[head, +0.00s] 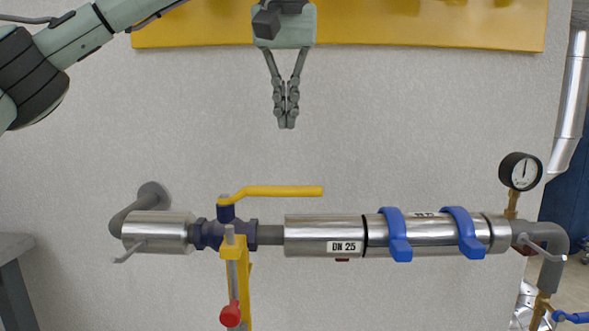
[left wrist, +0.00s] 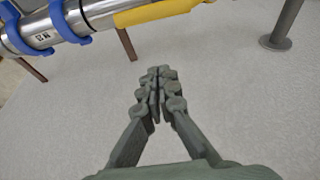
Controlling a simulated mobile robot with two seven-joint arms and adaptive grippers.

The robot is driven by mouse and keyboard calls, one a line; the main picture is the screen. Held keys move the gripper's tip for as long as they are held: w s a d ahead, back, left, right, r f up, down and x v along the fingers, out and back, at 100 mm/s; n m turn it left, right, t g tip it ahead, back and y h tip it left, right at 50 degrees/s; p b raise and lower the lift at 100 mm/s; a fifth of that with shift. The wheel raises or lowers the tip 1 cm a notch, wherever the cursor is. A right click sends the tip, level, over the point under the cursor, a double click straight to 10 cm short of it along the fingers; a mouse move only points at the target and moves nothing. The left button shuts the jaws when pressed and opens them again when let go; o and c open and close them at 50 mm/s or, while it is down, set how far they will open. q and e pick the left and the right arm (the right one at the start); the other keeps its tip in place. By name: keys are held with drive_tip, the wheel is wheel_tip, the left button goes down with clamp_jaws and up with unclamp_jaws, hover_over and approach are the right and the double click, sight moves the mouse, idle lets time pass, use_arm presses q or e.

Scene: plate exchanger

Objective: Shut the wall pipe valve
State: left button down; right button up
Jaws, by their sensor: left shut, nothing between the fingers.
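The wall pipe valve has a dark blue body (head: 222,233) on the horizontal pipe. Its long yellow lever (head: 275,191) points right, roughly parallel to the pipe and just above it. The lever also shows at the top of the left wrist view (left wrist: 155,12). My left gripper (head: 287,126) points down with its fingers shut and empty. In the head view it appears above the lever, apart from it. In the left wrist view the fingertips (left wrist: 157,72) stand below the lever in the picture, with a gap between. My right gripper is in neither view.
Silver pipe cladding (head: 325,235) marked DN 25 carries blue clamps (head: 397,235). A pressure gauge (head: 520,171) stands at the right. Below the valve are a yellow upright part (head: 244,290) and a red knob (head: 230,315). A yellow panel (head: 430,35) spans the upper wall. The wall around the gripper is clear.

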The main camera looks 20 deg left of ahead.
sight(270, 194)
use_arm(q)
drive_tip(key=shift+s, duration=0.1)
drive_tip(key=shift+f, duration=0.1)
wheel_tip(270, 194, down, 9)
drive_tip(key=shift+s+f+b, duration=0.1)
drive_tip(key=shift+b, duration=0.35)
drive_tip(key=shift+s, duration=0.2)
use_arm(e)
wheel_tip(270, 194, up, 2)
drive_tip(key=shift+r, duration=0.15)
use_arm(q)
drive_tip(key=shift+d, duration=0.1)
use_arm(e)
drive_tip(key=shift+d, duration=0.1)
